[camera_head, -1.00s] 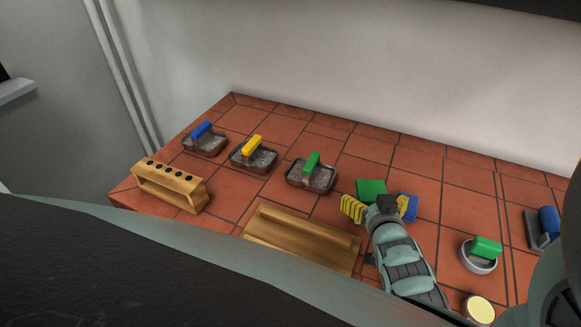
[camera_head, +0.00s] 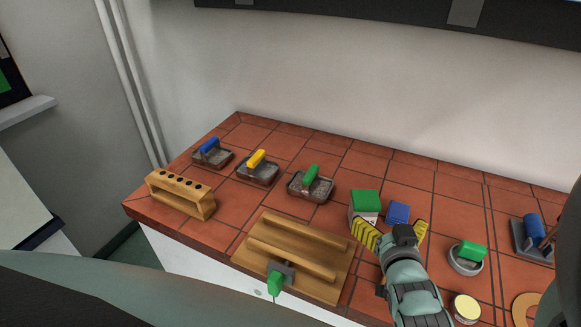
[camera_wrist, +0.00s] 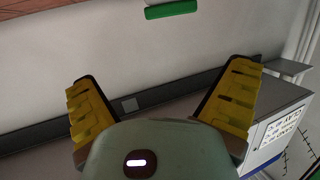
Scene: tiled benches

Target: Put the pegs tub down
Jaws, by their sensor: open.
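My gripper (camera_head: 391,226) is open above the right part of the tiled bench, its yellow fingers spread with nothing between them. It is also empty in the wrist view (camera_wrist: 160,78). Just behind it in the head view are a white box with a green top (camera_head: 366,200) and a small blue block (camera_head: 397,212). Three dark shallow tubs stand in a row to the left, with a blue handle (camera_head: 209,145), a yellow handle (camera_head: 257,159) and a green handle (camera_head: 311,175). I cannot tell which thing is the pegs tub; no pegs are distinguishable.
A wooden rack with holes (camera_head: 180,194) stands at the left edge. A wooden board (camera_head: 330,241) with a green-handled tool (camera_head: 275,284) lies in front. A grey bowl (camera_head: 464,266) and a yellow-topped jar (camera_head: 466,309) are right of my gripper. Bare tiles lie between the tubs and board.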

